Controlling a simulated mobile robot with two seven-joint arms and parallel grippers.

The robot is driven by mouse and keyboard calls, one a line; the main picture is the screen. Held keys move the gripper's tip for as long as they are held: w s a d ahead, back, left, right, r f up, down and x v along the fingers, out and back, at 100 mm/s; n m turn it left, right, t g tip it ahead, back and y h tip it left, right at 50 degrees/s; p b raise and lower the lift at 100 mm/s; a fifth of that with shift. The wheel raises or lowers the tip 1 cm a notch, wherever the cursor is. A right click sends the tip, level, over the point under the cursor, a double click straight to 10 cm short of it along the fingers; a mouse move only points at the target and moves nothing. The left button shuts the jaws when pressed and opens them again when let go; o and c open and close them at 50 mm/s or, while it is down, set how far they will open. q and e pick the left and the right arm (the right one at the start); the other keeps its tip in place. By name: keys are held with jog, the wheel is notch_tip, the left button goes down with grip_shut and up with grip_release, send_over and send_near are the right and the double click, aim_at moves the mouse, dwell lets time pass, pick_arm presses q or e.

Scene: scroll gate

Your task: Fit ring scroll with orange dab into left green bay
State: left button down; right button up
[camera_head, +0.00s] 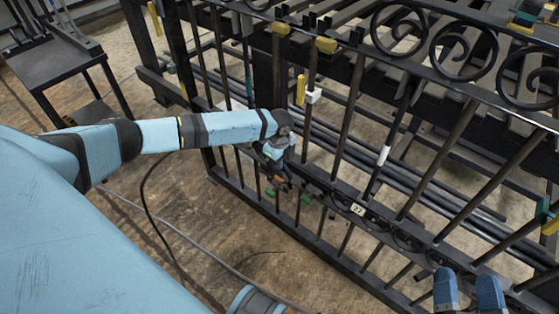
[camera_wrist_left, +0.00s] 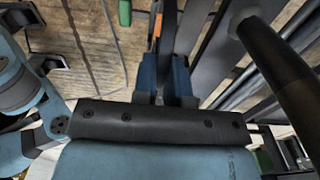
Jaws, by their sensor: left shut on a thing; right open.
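My left gripper (camera_head: 276,172) is at the gate's lower rail, among the upright bars. It is shut on a dark piece with an orange mark, taken as the ring scroll (camera_head: 283,186); its ring shape is mostly hidden. In the left wrist view the blue fingers (camera_wrist_left: 165,78) close on a dark upright piece, with the orange dab (camera_wrist_left: 158,25) beyond. Green marks (camera_head: 305,198) sit along the lower rail near the gripper, and one shows in the left wrist view (camera_wrist_left: 125,12). The left bay's edges are partly hidden by the gripper. My right gripper (camera_head: 467,288) is open and empty at the bottom right.
The black gate (camera_head: 337,150) has close-set bars, with scrolls (camera_head: 464,48) along its top. A tag reading 27 (camera_head: 357,209) is on the lower rail. A dark table (camera_head: 50,70) stands at upper left. Cables lie on the floor.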

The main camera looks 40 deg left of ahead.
pick_arm(q)
jog(key=shift+p, duration=0.5)
pick_arm(e)
jog(key=shift+r, duration=0.45)
pick_arm(q)
jog(key=shift+f+b, duration=0.3)
jog(key=shift+f, duration=1.2)
pick_arm(e)
jog(key=shift+f, duration=0.3)
dwell(0.9)
pick_arm(q)
jog(key=c, duration=1.1)
grip_release()
notch_tip(320, 180, up, 14)
jog(key=p, duration=0.4)
pick_arm(e)
jog(key=s+d+f+g+h, duration=0.1)
jog(key=d+f+g+h, duration=0.1)
jog(key=f, duration=0.4)
jog(key=s+d+f+g+h, duration=0.1)
jog(key=d+f+g+h, duration=0.1)
jog(key=f, duration=0.3)
jog(key=shift+s+d+f+g, duration=0.25)
jog(key=shift+f+g, duration=0.1)
jog(key=shift+g, duration=0.25)
pick_arm(q)
jog(key=shift+f, duration=0.2)
